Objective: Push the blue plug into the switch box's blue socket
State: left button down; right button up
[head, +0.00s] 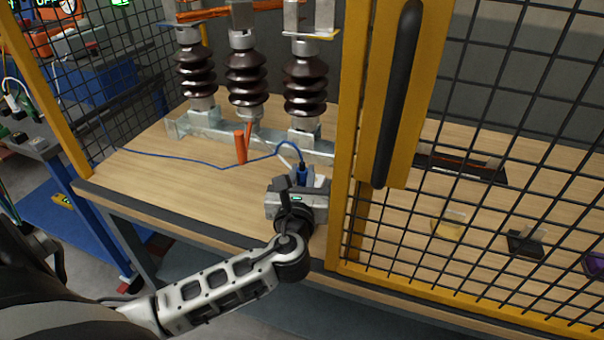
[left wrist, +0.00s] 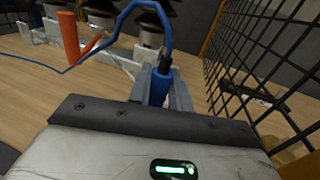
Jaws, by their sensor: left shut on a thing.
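The blue plug (head: 302,174) is held between the fingers of my left gripper (head: 300,178), above the wooden table near the yellow frame post. In the left wrist view the plug (left wrist: 161,86) stands roughly upright between the two grey fingers (left wrist: 160,92), its lower end hidden by the gripper body. A blue cable (head: 190,162) arches from the plug's top and runs left over the table; it also shows in the left wrist view (left wrist: 120,22). I cannot make out the switch box or its blue socket in either view. My right gripper is not in view.
Brown insulators (head: 246,75) stand on a metal base behind my gripper, with an orange handle (head: 240,147) before them. A yellow-framed mesh door (head: 480,150) with a black handle (head: 398,95) is close on the right. The table's left front (head: 170,190) is clear except for the cable.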

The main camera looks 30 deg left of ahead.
pick_arm(q)
jog(key=shift+f+b, duration=0.3)
jog(key=shift+f, duration=0.25)
jog(key=shift+f+b, duration=0.45)
jog(key=shift+f, duration=0.5)
jog(key=c, duration=1.2)
grip_release()
jog(key=shift+r, duration=0.1)
